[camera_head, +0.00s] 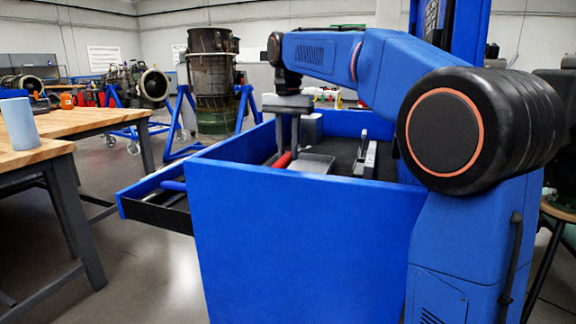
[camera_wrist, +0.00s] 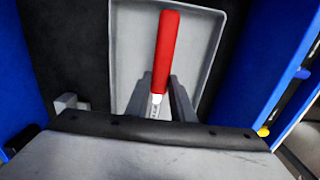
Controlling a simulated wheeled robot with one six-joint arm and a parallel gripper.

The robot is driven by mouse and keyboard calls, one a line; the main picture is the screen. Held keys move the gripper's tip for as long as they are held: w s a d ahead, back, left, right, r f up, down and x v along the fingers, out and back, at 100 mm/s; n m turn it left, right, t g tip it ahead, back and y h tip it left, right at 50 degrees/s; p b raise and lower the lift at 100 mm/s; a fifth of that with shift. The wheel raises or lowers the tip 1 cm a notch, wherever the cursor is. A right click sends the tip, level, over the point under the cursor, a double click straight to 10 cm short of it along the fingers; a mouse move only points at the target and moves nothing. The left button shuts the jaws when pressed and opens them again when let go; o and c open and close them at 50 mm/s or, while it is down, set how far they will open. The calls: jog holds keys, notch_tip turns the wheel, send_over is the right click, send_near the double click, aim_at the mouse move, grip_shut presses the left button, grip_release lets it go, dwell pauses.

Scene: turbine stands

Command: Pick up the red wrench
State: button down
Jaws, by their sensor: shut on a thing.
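The red wrench (camera_wrist: 167,50) shows in the wrist view as a red handle with a short silver part below it. It lies over a grey tray (camera_wrist: 125,62). My gripper (camera_wrist: 165,88) has its two fingers on either side of the wrench near the lower end of the red handle, shut on it. The rest of the silver part is hidden behind the gripper body. In the head view, my gripper (camera_head: 285,148) reaches down into the blue box, and a bit of the red wrench (camera_head: 284,160) shows beside the fingers, next to the grey tray (camera_head: 312,163).
The blue box (camera_head: 300,235) has raised walls around the tray and a dark floor. A grey metal part (camera_head: 366,158) stands right of the tray. An open drawer (camera_head: 160,205) juts out left. A wooden table (camera_head: 85,122) with a blue cup (camera_head: 19,124) stands farther left.

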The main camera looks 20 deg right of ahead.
aim_at(288, 154)
notch_tip(288, 154, up, 12)
dwell(0.3)
jog(key=c, duration=2.4)
grip_release()
grip_shut()
jog(key=shift+s, duration=0.1)
